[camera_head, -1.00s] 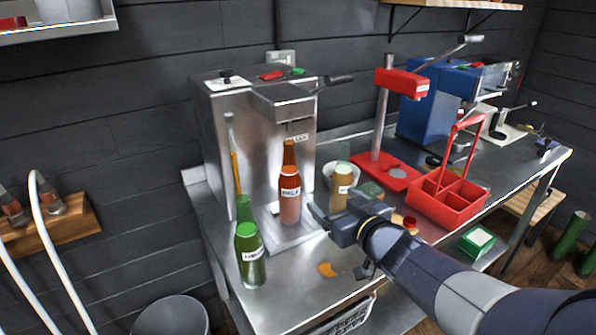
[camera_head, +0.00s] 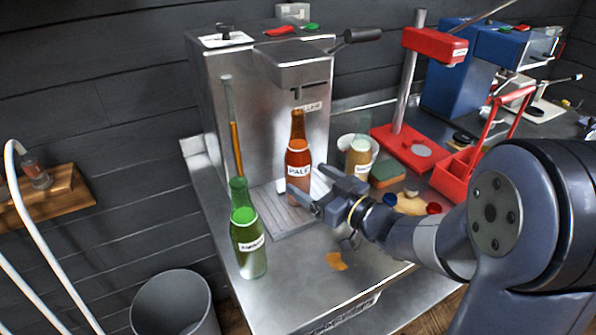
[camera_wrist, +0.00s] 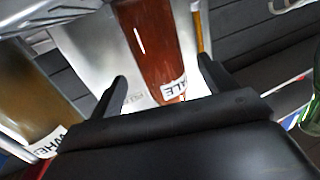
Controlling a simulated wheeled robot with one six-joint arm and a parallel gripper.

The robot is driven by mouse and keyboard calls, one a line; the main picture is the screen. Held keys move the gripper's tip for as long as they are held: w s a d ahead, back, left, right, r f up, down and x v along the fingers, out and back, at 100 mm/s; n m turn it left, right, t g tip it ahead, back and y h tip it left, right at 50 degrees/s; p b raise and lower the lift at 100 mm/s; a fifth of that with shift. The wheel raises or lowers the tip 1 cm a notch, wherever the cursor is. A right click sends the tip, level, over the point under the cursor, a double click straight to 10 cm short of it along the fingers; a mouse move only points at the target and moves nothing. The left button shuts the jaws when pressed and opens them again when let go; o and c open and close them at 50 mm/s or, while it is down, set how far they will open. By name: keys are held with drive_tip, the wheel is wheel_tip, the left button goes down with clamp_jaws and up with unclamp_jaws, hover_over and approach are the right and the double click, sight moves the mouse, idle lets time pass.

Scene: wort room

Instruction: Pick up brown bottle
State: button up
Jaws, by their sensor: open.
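The brown bottle (camera_head: 298,158), reddish-brown with a white "PALE" label, stands upright on the grated plate in front of the steel machine. My gripper (camera_head: 312,187) is open at its lower right, level with its lower body, and hides part of its base. In the wrist view the brown bottle (camera_wrist: 155,45) shows between the two open fingers (camera_wrist: 162,72), with part of its label visible. Its neck and base are outside that view. I cannot tell whether a finger touches it.
A green bottle (camera_head: 246,235) stands at the front left. A tan "WHEAT"-like labelled bottle (camera_wrist: 35,95), also by the white cup in the head view (camera_head: 358,160), stands to the right. A red carrier (camera_head: 455,178) and red capper (camera_head: 400,150) stand further right. An orange scrap (camera_head: 336,261) lies in front.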

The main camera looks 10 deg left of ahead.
sight(292, 169)
drive_tip(key=x, duration=0.6)
drive_tip(key=shift+w+a, duration=0.15)
drive_tip(key=c, duration=1.5)
